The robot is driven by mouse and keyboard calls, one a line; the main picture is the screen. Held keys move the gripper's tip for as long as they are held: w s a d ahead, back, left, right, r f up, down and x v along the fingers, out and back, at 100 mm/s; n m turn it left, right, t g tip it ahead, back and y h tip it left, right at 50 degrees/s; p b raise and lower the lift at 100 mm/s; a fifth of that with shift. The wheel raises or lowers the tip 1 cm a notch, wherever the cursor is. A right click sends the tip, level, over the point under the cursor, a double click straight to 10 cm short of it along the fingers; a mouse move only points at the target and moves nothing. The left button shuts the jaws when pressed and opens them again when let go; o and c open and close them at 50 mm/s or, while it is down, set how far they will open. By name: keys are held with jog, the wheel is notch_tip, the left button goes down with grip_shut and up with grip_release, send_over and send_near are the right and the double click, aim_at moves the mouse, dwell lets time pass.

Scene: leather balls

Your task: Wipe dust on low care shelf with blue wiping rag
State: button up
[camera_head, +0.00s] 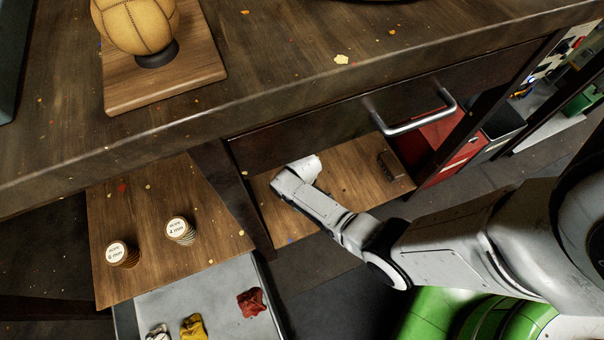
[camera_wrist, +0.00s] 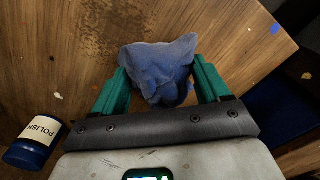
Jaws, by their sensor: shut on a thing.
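The blue wiping rag (camera_wrist: 160,62) is crumpled between the two teal fingers of my gripper (camera_wrist: 160,82) in the wrist view. The fingers are shut on it. The rag is over the wooden low care shelf (camera_wrist: 45,85), and I cannot tell whether it touches the wood. A dark, speckled dust patch (camera_wrist: 100,32) lies on the shelf just beyond the rag, to its upper left. In the head view my arm reaches over the same low shelf (camera_head: 352,180), under the drawer. The rag and fingertips are hidden there.
A blue polish jar (camera_wrist: 34,143) stands at the wrist view's lower left. A dark brush (camera_head: 390,163) lies at the shelf's right end. The drawer handle (camera_head: 415,118) juts out above. A tray (camera_head: 180,302) with several coloured cloths is at lower left.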

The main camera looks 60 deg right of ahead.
jog(key=shift+w+r+p, duration=0.1)
jog(key=shift+r+p, duration=2.65)
jog(key=shift+r, duration=0.45)
jog(key=shift+f, duration=0.1)
